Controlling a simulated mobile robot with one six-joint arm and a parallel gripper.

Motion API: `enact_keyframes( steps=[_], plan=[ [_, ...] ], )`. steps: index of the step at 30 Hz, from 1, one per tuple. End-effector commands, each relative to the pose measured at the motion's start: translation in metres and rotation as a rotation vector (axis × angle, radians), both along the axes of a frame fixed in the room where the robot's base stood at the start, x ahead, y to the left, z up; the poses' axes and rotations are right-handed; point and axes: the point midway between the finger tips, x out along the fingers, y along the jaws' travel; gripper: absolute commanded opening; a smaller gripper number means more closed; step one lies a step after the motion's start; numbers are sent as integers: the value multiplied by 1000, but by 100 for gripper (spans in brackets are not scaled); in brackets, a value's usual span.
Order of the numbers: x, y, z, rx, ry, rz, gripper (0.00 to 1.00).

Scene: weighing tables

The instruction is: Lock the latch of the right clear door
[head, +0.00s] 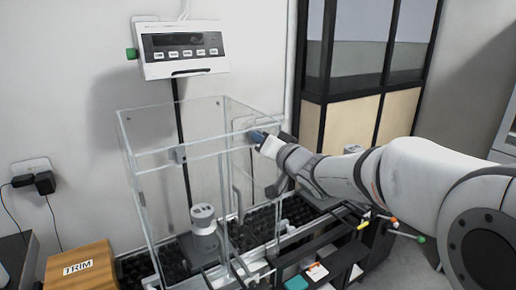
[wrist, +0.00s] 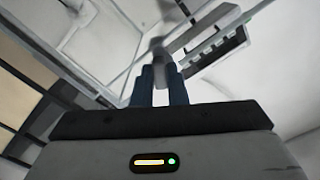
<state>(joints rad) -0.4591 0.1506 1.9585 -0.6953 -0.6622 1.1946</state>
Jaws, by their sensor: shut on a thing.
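The clear weighing enclosure (head: 152,150) has thin pale frame bars and stands in the middle of the head view. Its right clear door (head: 241,175) is the pane on the right side, with a handle bar on it. My gripper (head: 255,134) is at the upper part of that right side, coming in from the right. In the wrist view, the two blue fingers of my gripper (wrist: 161,82) are closed on a small grey latch piece (wrist: 158,58). My fingers hide the latch in the head view, so its angle is unclear there.
A weighing display (head: 184,50) hangs on the wall behind the enclosure. A grey cylinder (head: 203,222) stands inside it. A wooden TRIM box (head: 77,268) is at lower left. A dark rack with coloured items (head: 315,270) lies below my arm.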

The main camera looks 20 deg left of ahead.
Motion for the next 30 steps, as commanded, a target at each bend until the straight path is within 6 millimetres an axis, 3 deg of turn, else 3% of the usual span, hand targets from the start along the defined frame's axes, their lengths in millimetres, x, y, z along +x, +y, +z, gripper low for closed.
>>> enact_keyframes(
  steps=[1,15,30],
  plan=[
    [1,-2,-8,-33,-28,-5,0],
    [1,-2,-7,-294,-329,-3,0],
    [1,-2,-4,-409,-466,-2,0]
  ],
)
